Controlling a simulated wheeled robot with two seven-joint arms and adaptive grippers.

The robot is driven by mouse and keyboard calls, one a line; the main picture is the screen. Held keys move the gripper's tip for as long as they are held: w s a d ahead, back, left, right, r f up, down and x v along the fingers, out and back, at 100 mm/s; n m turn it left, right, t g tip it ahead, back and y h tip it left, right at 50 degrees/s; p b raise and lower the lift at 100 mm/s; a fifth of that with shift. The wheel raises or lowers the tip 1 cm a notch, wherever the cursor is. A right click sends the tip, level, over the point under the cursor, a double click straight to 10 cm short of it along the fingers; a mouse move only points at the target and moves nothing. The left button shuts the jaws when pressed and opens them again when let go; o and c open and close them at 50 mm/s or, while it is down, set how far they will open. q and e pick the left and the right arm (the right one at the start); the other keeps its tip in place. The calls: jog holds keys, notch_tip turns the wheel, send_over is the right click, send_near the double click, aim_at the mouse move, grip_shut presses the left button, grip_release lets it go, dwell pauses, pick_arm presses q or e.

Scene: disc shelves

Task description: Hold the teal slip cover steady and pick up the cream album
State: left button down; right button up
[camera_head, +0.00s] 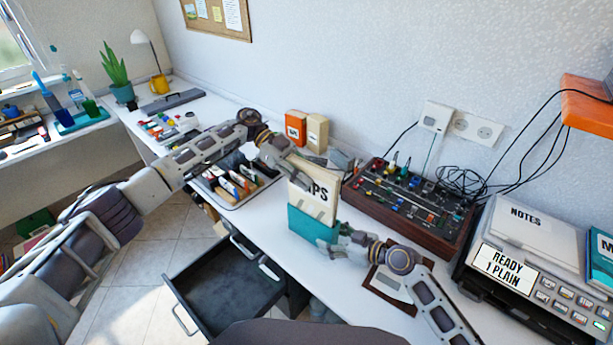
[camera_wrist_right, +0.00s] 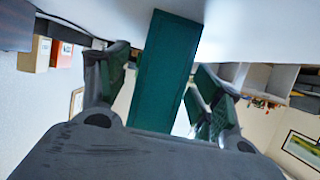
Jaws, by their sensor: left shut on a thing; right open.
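The cream album (camera_head: 318,197), with dark letters ending in "PS", stands upright with its lower part inside the teal slip cover (camera_head: 311,226) on the white desk. My left gripper (camera_head: 303,171) is shut on the album's upper edge, and its fingertips are partly hidden. My right gripper (camera_head: 336,241) is at the right side of the cover, low down, with its jaws open. In the right wrist view the teal cover (camera_wrist_right: 165,72) shows between the two spread fingers of the right gripper (camera_wrist_right: 165,95). I cannot tell whether either finger touches it.
A control box (camera_head: 408,205) with knobs and cables stands right of the album. Further right is a grey device (camera_head: 520,280) with a "NOTES" case on it. A tray (camera_head: 236,190) of discs lies to the left. An open drawer (camera_head: 222,290) juts out below the desk.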

aim_at(307, 164)
jog(key=v, duration=1)
jog(key=shift+s, duration=0.15)
pick_arm(q)
jog(key=shift+r, duration=0.15)
pick_arm(e)
jog(key=shift+d, duration=0.15)
dwell(0.4)
pick_arm(q)
jog(key=shift+r+p, duration=2.1)
jog(key=shift+r, duration=1.65)
notch_tip(307, 164, up, 9)
jog(key=p, duration=0.8)
jog(key=shift+f+p, duration=0.2)
jog(key=shift+p, duration=0.1)
pick_arm(e)
notch_tip(307, 164, up, 13)
pick_arm(q)
jog(key=shift+r+p, duration=0.4)
jog(key=shift+r, duration=0.05)
pick_arm(e)
jog(key=shift+r, duration=0.35)
